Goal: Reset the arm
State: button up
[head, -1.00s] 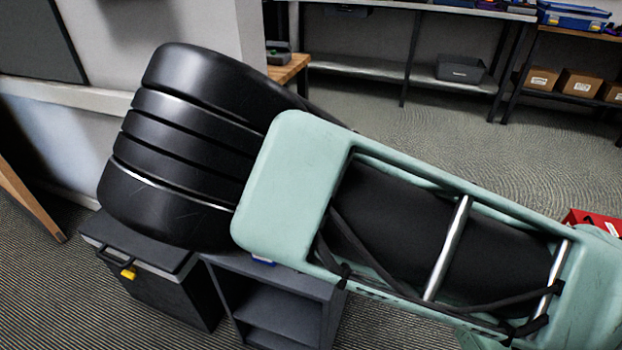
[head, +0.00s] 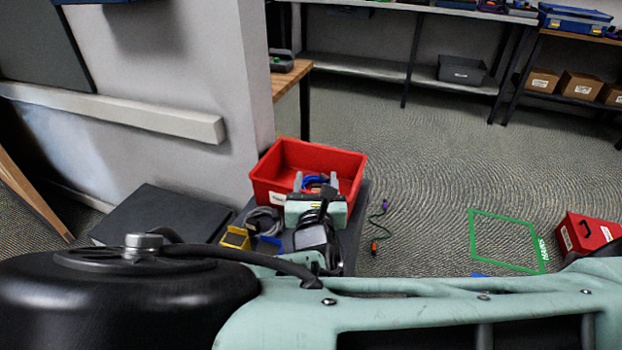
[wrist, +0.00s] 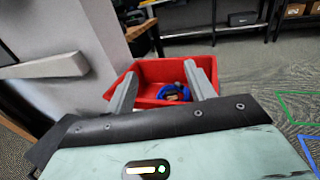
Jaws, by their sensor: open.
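My gripper (head: 317,184) shows in the head view just in front of a red bin (head: 345,166). Its two grey fingers are apart with nothing between them. In the wrist view my gripper (wrist: 158,80) is open, and the red bin (wrist: 148,72) lies beyond the fingers. A coiled blue cable (wrist: 175,92) is inside the bin, and it also shows in the head view (head: 316,181). My arm hides the lower part of the head view.
A grey cable coil (head: 263,220) and a yellow holder (head: 235,238) sit on the dark cabinet top. A cable with purple and orange ends (head: 379,228) lies on the floor near a green-taped square (head: 508,215) and a red box (head: 585,234). A wall stands left.

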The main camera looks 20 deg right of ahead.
jog(key=shift+v, duration=1.6)
jog(key=shift+f, duration=0.1)
jog(key=s+f+m+g+y, duration=0.2)
jog(key=s+f+m+g, duration=0.2)
jog(key=f+m+g, duration=0.35)
jog(key=s+a+r+m+g+y, duration=0.45)
jog(key=s+a+m+g, duration=0.25)
jog(key=s+m, duration=0.2)
jog(key=s+d+r+m+g, duration=0.1)
jog(key=s+d+r+m, duration=0.35)
jog(key=r, duration=0.25)
jog(key=s+d+r+m+g, duration=0.25)
jog(key=s+r+m, duration=0.2)
jog(key=r, duration=0.25)
notch_tip(320, 180, up, 13)
jog(key=p, duration=1.3)
jog(key=shift+s+t+h, duration=0.2)
jog(key=shift+t+h, duration=0.15)
jog(key=shift+t, duration=0.05)
